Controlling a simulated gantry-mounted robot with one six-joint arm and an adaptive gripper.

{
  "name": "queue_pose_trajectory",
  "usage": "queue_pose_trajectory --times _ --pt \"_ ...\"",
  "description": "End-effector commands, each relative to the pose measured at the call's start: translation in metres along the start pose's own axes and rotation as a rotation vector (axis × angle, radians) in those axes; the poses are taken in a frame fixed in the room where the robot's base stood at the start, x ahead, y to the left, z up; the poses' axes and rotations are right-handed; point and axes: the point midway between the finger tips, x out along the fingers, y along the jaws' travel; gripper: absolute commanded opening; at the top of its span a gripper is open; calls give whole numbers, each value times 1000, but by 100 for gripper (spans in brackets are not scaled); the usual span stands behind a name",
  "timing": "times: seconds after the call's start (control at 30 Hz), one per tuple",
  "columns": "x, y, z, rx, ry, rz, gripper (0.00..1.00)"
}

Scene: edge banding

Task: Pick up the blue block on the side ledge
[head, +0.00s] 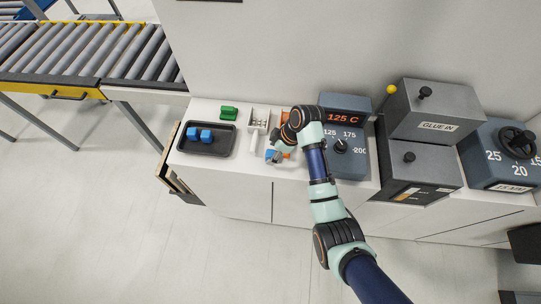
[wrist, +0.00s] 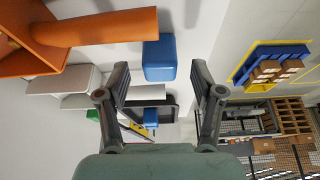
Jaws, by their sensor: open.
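A blue block (wrist: 160,58) is in the wrist view, just past my open fingertips and roughly centred between them, against a pale surface beside an orange part. It also shows in the head view as a small blue patch (head: 270,154), partly hidden by my gripper. My gripper (wrist: 160,76) is open, with one finger on each side of the picture and nothing held between them. In the head view my gripper (head: 278,157) is over the white counter, close to that blue patch. I cannot tell the exact gap between fingers and block.
An orange part with a thick bar (wrist: 105,27) is close at left in the wrist view. A dark tray (head: 208,151) with two blue blocks, a green piece (head: 229,112) and a white divided holder (head: 258,126) are on the counter. A 125 C control box (head: 343,150) stands right.

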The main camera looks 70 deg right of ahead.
Motion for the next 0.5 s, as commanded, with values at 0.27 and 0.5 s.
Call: queue_pose_trajectory --times 0.27,0.5 --pt "21 0 0 0 0 1 67" --pt "21 0 0 0 0 1 43"
